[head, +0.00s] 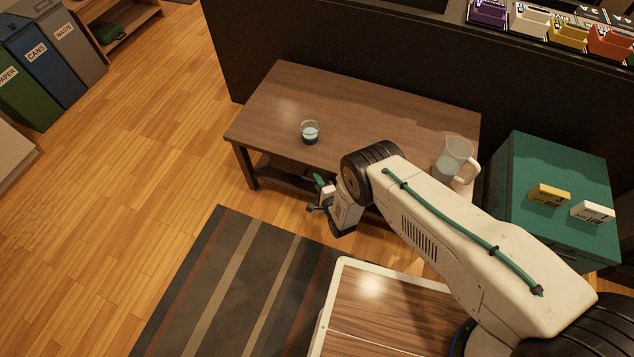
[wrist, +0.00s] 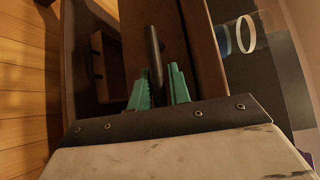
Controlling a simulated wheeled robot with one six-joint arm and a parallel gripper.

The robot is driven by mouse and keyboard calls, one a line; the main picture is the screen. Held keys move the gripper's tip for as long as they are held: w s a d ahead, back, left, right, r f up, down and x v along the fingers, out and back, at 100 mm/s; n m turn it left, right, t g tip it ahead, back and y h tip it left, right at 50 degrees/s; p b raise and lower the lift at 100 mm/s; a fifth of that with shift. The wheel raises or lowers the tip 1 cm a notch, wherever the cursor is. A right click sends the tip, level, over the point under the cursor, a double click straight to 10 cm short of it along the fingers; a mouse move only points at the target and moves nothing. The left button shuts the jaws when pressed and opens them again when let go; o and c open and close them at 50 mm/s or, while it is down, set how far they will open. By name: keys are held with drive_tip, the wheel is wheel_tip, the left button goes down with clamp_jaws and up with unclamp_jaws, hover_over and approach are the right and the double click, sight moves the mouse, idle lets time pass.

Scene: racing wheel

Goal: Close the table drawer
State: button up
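The brown wooden table (head: 370,105) stands in the middle of the head view, against a dark partition. My arm covers much of its front, so the drawer is mostly hidden there. My gripper (head: 322,194) is low at the table's front, below the tabletop edge. In the wrist view, a brown front panel (wrist: 187,45), apparently the drawer's, carries a dark bar handle (wrist: 153,50). My gripper's green fingers (wrist: 159,88) are apart, one on each side of the bar. I cannot tell whether they touch it, or how far out the drawer is.
A glass (head: 310,132) and a clear pitcher (head: 453,158) stand on the tabletop. A green cabinet (head: 540,205) is to the right. A striped rug (head: 235,285) lies in front. The wooden floor at left is clear. The wrist view shows a recess (wrist: 108,65) under the table.

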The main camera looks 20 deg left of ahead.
drive_tip(key=shift+w+r, duration=0.1)
drive_tip(key=v, duration=0.8)
idle(0.5)
